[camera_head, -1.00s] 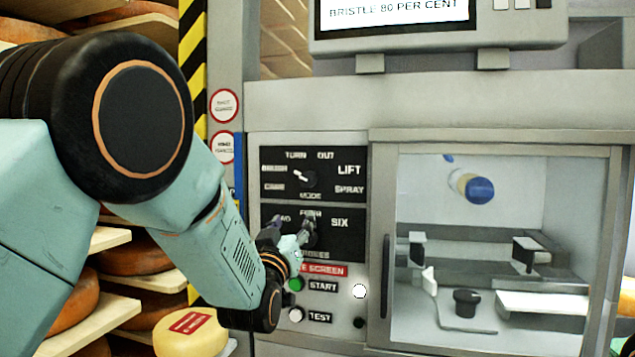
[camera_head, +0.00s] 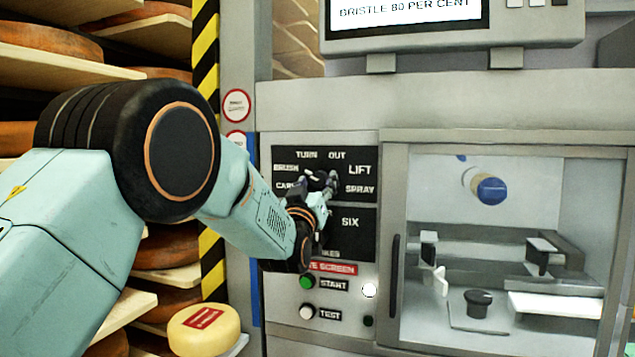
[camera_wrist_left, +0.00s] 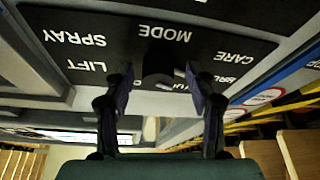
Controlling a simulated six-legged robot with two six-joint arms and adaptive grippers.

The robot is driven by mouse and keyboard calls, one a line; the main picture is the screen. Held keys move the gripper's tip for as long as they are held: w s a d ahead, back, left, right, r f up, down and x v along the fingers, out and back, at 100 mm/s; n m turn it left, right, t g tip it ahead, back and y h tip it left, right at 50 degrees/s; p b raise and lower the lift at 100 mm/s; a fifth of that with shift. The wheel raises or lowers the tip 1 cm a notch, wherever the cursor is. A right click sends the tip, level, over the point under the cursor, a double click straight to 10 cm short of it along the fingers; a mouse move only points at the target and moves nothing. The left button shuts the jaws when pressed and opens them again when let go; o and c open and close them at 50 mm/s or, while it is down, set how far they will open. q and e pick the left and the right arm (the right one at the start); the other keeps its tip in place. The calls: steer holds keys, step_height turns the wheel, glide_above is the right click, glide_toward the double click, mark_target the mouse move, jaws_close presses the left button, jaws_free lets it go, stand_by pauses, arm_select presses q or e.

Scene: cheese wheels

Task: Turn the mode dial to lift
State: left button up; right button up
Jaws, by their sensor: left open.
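The black mode dial (camera_head: 313,176) is on the upper black panel (camera_head: 355,155), among the labels BRUSH, TURN, OUT, LIFT, SPRAY and CARE. The dial also shows in the wrist view (camera_wrist_left: 158,66), upside down, under the word MODE. Its white mark appears to point towards BRUSH. My left gripper (camera_head: 322,184) is open in front of the dial and partly covers it in the head view. In the wrist view its two fingers (camera_wrist_left: 160,82) stand on either side of the dial; I cannot tell whether they touch it. My right gripper is not seen.
Below is a second panel (camera_head: 358,245) with SIX, partly hidden by my arm. Under it are the green START button (camera_head: 307,282) and white TEST button (camera_head: 306,312). A glazed door with a handle (camera_head: 395,275) is at right. Cheese shelves (camera_head: 150,275) stand at left.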

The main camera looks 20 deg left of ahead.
arm_select(q)
steer(key=shift+w+a, duration=0.1)
steer(key=shift+a, duration=0.15)
steer(key=shift+d+r, duration=0.1)
steer(key=shift+d, duration=0.45)
steer(key=shift+c, duration=0.6)
steer(key=shift+a, duration=0.4)
steer(key=c, duration=0.4)
steer(key=shift+d, duration=0.25)
steer(key=c, duration=0.5)
steer(key=shift+c, duration=0.6)
steer(key=shift+a, duration=0.15)
